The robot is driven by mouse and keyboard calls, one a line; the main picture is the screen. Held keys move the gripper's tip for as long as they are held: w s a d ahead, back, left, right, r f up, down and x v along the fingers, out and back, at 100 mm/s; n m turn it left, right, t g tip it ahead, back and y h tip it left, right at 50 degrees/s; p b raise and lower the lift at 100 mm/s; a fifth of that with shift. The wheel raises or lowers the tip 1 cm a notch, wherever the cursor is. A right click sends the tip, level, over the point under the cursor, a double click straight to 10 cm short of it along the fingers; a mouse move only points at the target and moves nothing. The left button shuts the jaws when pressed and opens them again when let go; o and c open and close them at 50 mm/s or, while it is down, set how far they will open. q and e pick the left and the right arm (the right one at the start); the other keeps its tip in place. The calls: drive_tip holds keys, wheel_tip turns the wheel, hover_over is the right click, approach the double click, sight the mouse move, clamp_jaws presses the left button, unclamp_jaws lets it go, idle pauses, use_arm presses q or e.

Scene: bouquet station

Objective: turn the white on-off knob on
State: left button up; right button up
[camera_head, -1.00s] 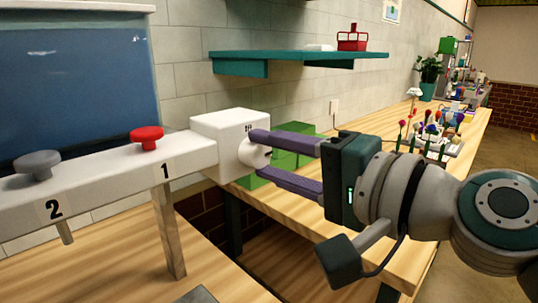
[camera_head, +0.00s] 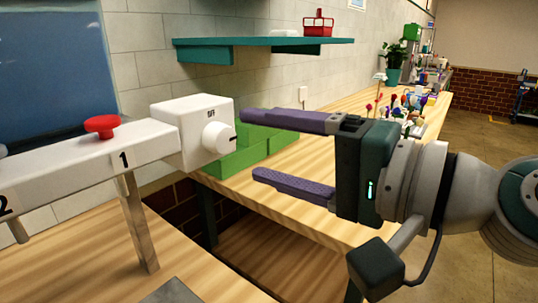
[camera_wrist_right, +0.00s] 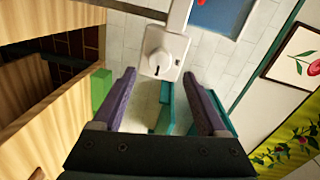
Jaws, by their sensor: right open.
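The white on-off knob (camera_head: 218,137) is on the right face of a white box (camera_head: 185,135) at the end of a white rail. A dark mark on the knob points right in the head view, and dark lettering is on the box above it. The knob also shows in the right wrist view (camera_wrist_right: 159,62), ahead of the fingers. My right gripper (camera_head: 248,145) is open and empty, its purple fingertips just right of the knob and apart from it. My left gripper is not in view.
A red knob (camera_head: 102,126) sits on the rail (camera_head: 70,165) above the label 1. Green blocks (camera_head: 245,148) stand on the wooden counter behind the fingers. A teal shelf (camera_head: 260,44) with a red basket (camera_head: 318,23) hangs above. Flowers (camera_head: 400,108) stand farther back.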

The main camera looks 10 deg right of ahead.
drive_tip(key=b+v, duration=0.1)
drive_tip(key=v, duration=0.4)
drive_tip(key=shift+s, duration=0.1)
